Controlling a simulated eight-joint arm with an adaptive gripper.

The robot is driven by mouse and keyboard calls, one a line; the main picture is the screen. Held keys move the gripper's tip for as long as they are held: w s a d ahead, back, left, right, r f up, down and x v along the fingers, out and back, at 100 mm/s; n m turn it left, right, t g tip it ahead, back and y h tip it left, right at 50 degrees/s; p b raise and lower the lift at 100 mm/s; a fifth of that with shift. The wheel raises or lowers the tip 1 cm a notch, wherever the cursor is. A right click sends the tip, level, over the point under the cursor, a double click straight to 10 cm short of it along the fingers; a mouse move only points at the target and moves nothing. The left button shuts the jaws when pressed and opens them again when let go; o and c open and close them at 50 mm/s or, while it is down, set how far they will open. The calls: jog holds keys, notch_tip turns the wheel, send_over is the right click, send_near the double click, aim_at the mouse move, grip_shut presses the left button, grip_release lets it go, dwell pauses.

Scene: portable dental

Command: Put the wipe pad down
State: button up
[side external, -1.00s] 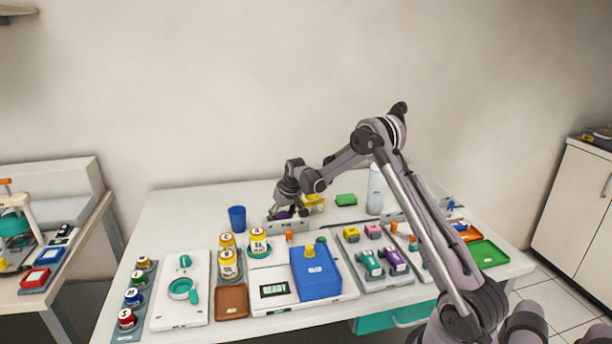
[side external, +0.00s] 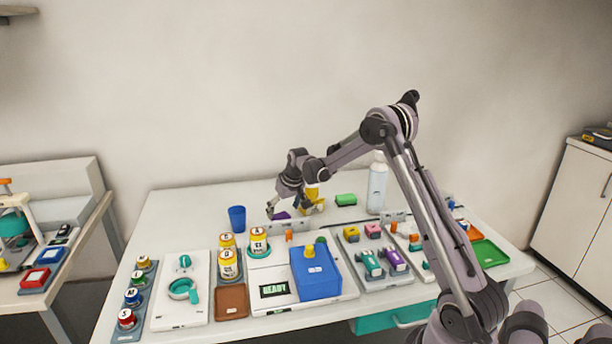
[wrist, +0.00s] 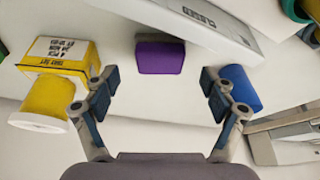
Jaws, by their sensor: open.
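A small purple pad (side external: 281,215), which I take to be the wipe pad, lies on the back part of the white table behind the low grey panel. In the wrist view the purple pad (wrist: 160,57) lies flat, ahead of and between my two fingertips, touching neither. My gripper (side external: 287,207) is just above the pad; in the wrist view my gripper (wrist: 160,80) is spread wide and empty.
In the wrist view a yellow box (wrist: 65,52) and a yellow spool (wrist: 45,100) are by the left finger, and a blue cup (wrist: 241,88) by the right. A grey panel (wrist: 185,18) runs beyond the pad. A green block (side external: 346,199) and white bottle (side external: 377,185) stand right.

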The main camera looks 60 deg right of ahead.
jog(key=s+a+r+n, duration=0.1)
jog(key=s+a+r, duration=0.6)
jog(key=a+r, duration=0.6)
jog(key=s+a+n+t+y, duration=0.1)
jog(key=s+a+n+t, duration=0.2)
jog(key=s+a, duration=1.3)
jog(key=shift+s+r+n+y, duration=0.3)
jog(key=shift+s+y, duration=0.1)
jog(key=shift+s, duration=1.15)
jog(key=shift+a, duration=0.1)
